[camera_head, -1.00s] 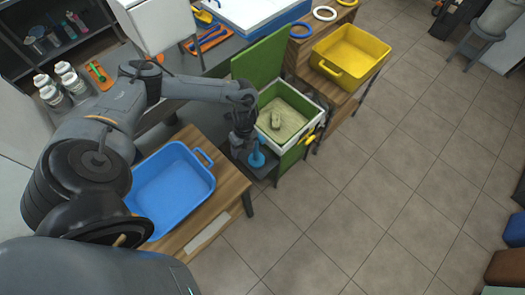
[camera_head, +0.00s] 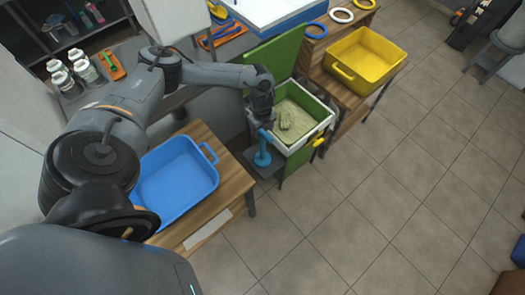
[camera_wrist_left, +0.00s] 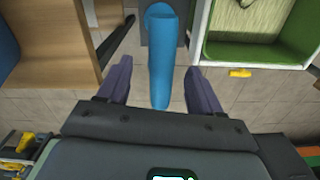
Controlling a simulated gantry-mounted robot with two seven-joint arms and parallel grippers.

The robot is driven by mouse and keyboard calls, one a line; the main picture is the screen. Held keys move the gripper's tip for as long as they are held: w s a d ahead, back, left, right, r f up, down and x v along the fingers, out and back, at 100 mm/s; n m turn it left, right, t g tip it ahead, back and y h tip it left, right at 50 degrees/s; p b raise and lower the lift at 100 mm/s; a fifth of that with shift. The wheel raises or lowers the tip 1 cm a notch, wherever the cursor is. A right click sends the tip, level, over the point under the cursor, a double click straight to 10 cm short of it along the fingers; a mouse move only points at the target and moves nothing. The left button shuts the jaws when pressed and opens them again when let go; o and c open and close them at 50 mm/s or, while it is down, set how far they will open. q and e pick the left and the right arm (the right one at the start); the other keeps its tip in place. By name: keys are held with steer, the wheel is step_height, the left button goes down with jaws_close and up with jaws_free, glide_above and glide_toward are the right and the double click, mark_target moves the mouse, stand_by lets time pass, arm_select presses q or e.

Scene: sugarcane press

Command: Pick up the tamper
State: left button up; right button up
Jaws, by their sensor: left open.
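The blue tamper (camera_head: 263,150) stands upright on a small dark shelf (camera_head: 250,168) beside the white-rimmed box. It also shows in the left wrist view (camera_wrist_left: 161,60), where its long handle comes down between my fingers. My left gripper (camera_head: 262,126) is at the top of the tamper. In the left wrist view my left gripper (camera_wrist_left: 161,88) is open, with one dark finger on each side of the handle and a gap on both sides. My right gripper is not in view.
The white-rimmed box (camera_head: 303,143) with pale green contents adjoins the shelf, a green panel (camera_head: 283,55) behind it. A blue tub (camera_head: 178,182) sits on a wooden table at left. A yellow tub (camera_head: 366,57) stands at upper right. Tiled floor (camera_head: 400,190) is clear at right.

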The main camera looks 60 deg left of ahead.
arm_select(q)
steer(key=shift+w+a+f+b, duration=0.1)
steer(key=shift+f+b, duration=0.2)
steer(key=shift+f, duration=1.95)
steer(key=shift+c, duration=0.3)
jaws_close()
